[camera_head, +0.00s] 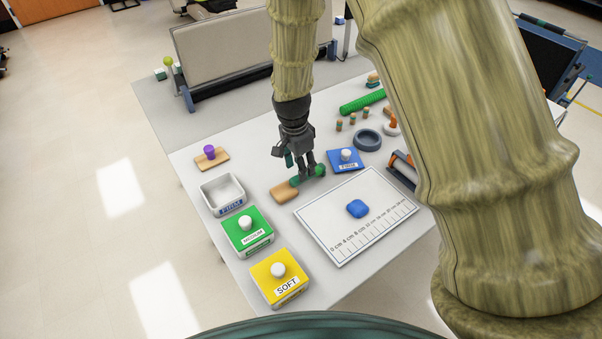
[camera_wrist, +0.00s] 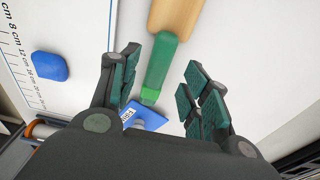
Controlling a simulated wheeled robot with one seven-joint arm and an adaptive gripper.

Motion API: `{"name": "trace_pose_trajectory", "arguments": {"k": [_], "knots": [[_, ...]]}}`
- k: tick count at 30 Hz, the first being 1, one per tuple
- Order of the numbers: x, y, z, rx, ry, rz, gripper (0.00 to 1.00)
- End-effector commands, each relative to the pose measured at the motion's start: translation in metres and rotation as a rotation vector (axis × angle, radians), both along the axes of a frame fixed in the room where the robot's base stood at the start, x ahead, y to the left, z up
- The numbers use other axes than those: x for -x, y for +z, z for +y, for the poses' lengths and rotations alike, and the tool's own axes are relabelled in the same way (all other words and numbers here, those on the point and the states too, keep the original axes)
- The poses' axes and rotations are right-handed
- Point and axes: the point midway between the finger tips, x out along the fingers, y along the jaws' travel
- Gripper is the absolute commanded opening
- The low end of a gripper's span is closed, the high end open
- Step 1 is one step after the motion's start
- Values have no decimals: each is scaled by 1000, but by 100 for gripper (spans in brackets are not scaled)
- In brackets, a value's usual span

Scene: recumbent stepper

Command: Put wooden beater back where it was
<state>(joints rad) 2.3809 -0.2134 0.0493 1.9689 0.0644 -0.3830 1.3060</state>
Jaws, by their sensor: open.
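The wooden beater has a tan wooden head (camera_head: 284,192) and a green handle with a rounded green end (camera_head: 320,171). It lies on the white table beside the ruled mat. My gripper (camera_head: 305,177) is over the handle, pointing down, and hides part of it in the head view. In the wrist view the green handle (camera_wrist: 163,62) runs between my two open fingers, with the tan head (camera_wrist: 177,14) beyond at the top. The fingers show gaps to the handle on both sides. I cannot tell how far above the table they are.
A ruled white mat (camera_head: 335,228) holds blue putty (camera_head: 357,208). A blue lid (camera_head: 343,166) lies near the handle end. An open white tub (camera_head: 238,188), a green tub (camera_head: 244,225) and a yellow tub (camera_head: 267,284) line the left. Small items crowd the far right.

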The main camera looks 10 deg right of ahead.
Motion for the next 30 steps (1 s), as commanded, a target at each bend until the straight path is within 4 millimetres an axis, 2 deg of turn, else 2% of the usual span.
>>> {"name": "trace_pose_trajectory", "arguments": {"k": [6,13,19,30], "knots": [[0,31,3,0,-1,-3,47],[1,55,5,0,0,-2,47],[2,62,6,0,-1,-1,47],[2,62,6,0,-1,0,47]]}}
